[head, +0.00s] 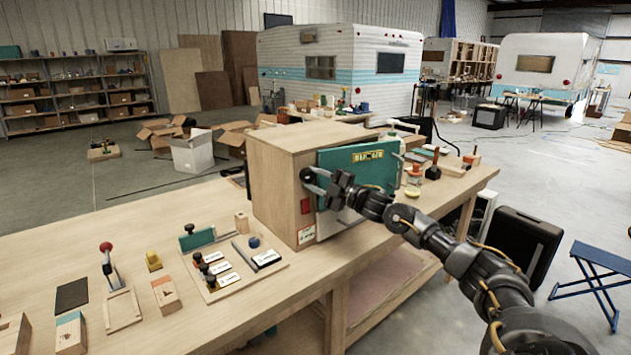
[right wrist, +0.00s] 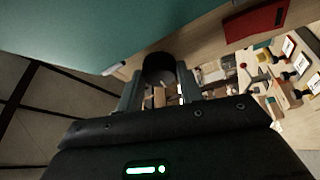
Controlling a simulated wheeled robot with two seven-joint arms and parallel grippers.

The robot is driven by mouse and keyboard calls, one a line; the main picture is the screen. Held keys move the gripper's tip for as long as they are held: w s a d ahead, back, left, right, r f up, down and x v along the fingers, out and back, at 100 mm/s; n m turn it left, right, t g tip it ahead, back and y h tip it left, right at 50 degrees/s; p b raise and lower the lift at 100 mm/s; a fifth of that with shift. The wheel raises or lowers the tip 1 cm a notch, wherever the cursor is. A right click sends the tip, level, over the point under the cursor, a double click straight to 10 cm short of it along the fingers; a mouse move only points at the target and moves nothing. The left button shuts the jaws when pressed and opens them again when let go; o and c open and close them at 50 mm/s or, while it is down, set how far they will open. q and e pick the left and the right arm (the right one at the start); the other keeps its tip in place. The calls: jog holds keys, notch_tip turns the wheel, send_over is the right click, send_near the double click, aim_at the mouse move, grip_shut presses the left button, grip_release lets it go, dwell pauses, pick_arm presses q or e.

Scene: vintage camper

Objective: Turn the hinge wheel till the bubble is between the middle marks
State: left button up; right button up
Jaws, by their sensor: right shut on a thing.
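The wooden cabinet (head: 280,190) stands on the bench, with a teal door (head: 345,185) on its front. A yellow level strip (head: 368,155) lies along the door's upper part; its bubble is too small to make out. The small dark hinge wheel (head: 307,174) is at the cabinet's left front edge. My right gripper (head: 316,181) reaches it from the right, across the door. In the right wrist view, the wheel (right wrist: 158,66) shows as a dark round piece between the two fingers, and the gripper (right wrist: 158,88) is shut on it. My left gripper is out of view.
A red block (head: 305,206) is on the cabinet's side below the wheel. Left of the cabinet, a board (head: 235,284) holds knobs and labelled cards, and a red-knobbed lever (head: 107,262) stands farther left. Bottles and tools stand right of the cabinet.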

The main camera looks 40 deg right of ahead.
jog(key=o, duration=0.7)
jog(key=shift+s+d+f, duration=0.15)
jog(key=shift+s+f, duration=0.1)
jog(key=shift+s, duration=0.1)
jog(key=b+v, duration=0.4)
jog(key=v, duration=0.6)
jog(key=shift+r, duration=0.15)
